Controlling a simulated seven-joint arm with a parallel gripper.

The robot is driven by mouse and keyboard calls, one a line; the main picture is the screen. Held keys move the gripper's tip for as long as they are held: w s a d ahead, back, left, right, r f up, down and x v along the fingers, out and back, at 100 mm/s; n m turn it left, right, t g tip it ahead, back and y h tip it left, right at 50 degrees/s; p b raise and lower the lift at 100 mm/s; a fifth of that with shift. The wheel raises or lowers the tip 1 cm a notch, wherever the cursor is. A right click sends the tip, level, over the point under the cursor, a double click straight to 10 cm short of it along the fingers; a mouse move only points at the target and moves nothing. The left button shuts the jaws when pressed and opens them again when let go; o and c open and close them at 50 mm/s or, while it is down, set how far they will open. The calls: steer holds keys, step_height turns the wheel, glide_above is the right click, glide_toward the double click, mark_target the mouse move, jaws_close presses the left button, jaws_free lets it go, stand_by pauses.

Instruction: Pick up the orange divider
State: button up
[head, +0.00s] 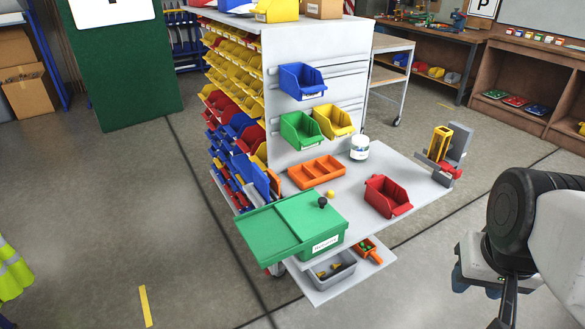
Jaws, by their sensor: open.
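The orange divider (316,172) is a low orange tray split into compartments. It lies flat on the grey shelf of the workstation, in front of the upright panel and below the green and yellow bins. My gripper (496,284) is at the lower right, partly hidden by my arm and well apart from the divider. It is open and no object shows in it.
On the shelf (350,205) stand a red bin (387,196), a white jar (360,147) and a green lidded box (292,225). A small black knob (323,202) and a yellow one (331,194) are near the box. Bare shelf lies between divider and red bin.

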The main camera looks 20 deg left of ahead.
steer(key=o, duration=1.1)
